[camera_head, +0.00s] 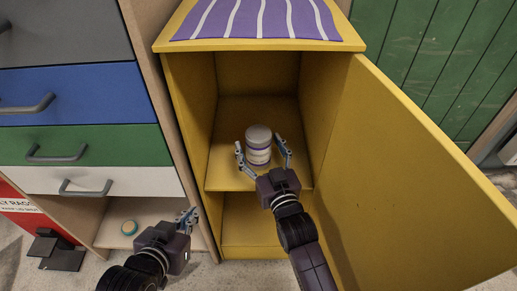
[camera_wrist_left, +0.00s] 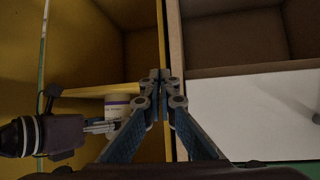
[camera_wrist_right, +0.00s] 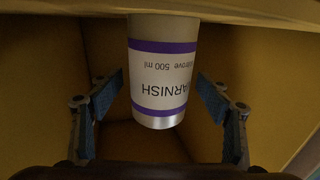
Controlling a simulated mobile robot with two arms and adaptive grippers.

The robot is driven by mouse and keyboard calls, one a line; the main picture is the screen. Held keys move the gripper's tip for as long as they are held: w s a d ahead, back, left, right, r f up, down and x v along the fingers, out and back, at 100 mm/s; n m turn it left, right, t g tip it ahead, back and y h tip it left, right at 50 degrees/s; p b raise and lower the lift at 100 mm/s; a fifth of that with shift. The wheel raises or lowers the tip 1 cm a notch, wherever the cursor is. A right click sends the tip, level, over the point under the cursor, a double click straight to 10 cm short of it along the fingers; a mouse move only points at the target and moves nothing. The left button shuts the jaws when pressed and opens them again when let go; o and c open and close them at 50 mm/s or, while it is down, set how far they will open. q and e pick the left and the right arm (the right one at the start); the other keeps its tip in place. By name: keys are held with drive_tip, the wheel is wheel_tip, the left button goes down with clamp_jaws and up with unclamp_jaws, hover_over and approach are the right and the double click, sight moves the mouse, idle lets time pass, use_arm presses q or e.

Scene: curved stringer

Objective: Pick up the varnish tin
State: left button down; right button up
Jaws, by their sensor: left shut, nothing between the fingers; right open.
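The varnish tin (camera_head: 258,147) stands upright on the shelf inside the yellow cabinet. It is pale with purple bands and a grey lid, and its "VARNISH" label shows in the right wrist view (camera_wrist_right: 160,75). My right gripper (camera_head: 264,152) is open, with its fingers to either side of the tin; in the right wrist view a gap shows between the tin and each finger. My left gripper (camera_head: 188,217) is shut and empty, low in front of the drawer unit, left of the cabinet. In the left wrist view the tin (camera_wrist_left: 117,104) is partly hidden behind my grippers.
The yellow cabinet's door (camera_head: 400,180) stands open to the right. A striped purple cloth (camera_head: 255,20) lies on the cabinet top. The drawer unit (camera_head: 80,140) at the left has handles jutting out.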

drive_tip(key=shift+w, duration=0.2)
drive_tip(key=shift+c, duration=0.2)
drive_tip(key=c, duration=1.5)
drive_tip(key=shift+r, duration=0.15)
drive_tip(key=shift+c, duration=0.9)
drive_tip(key=shift+r, duration=0.1)
